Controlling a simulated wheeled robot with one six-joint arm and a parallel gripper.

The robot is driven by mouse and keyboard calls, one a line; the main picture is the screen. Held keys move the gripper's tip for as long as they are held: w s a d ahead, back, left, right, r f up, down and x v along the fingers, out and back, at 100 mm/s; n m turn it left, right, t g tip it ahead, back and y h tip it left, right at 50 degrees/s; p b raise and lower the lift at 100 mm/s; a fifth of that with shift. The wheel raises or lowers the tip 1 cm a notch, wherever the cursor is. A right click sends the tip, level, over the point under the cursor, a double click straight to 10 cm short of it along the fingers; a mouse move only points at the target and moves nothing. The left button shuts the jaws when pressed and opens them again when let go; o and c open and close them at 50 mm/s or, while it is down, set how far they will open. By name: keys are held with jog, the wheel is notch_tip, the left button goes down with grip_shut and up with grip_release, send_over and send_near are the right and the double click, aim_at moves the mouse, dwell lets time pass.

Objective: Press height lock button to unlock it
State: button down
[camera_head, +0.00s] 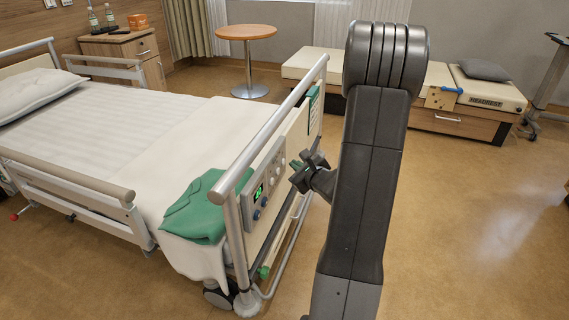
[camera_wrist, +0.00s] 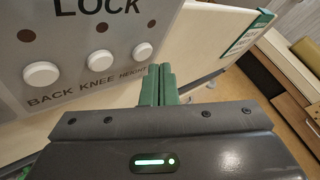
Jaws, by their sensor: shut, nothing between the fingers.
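The control panel (camera_head: 264,186) is on the bed's footboard, with a lit green display. In the wrist view its lower part (camera_wrist: 75,45) shows the word LOCK above three round white buttons labelled BACK, KNEE and HEIGHT. The height lock button (camera_wrist: 142,52) is the rightmost, with a small dark reddish dot above it. My gripper (camera_wrist: 160,70) has its green fingers shut and empty. Their tips appear just right of and slightly below the height button in the wrist view; I cannot tell whether they touch the panel. In the head view my gripper (camera_head: 297,165) is beside the footboard, right of the panel.
The bed's grey end rail (camera_head: 272,120) rises above the panel. A green cloth (camera_head: 195,212) lies on the bed's corner. A round table (camera_head: 246,33) and a low bench (camera_head: 445,75) stand behind. The floor right of my arm is open.

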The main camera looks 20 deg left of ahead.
jog(key=shift+d, duration=0.15)
jog(key=shift+s+d, duration=0.1)
jog(key=shift+d, duration=2.3)
jog(key=d+r+p, duration=0.1)
jog(key=d+r, duration=0.1)
jog(key=d, duration=0.6)
jog(key=shift+s+p, duration=0.15)
jog(key=shift+p, duration=0.25)
jog(key=a+f+b, duration=0.2)
jog(key=a, duration=0.6)
jog(key=shift+w+a, duration=0.2)
jog(key=shift+a, duration=0.2)
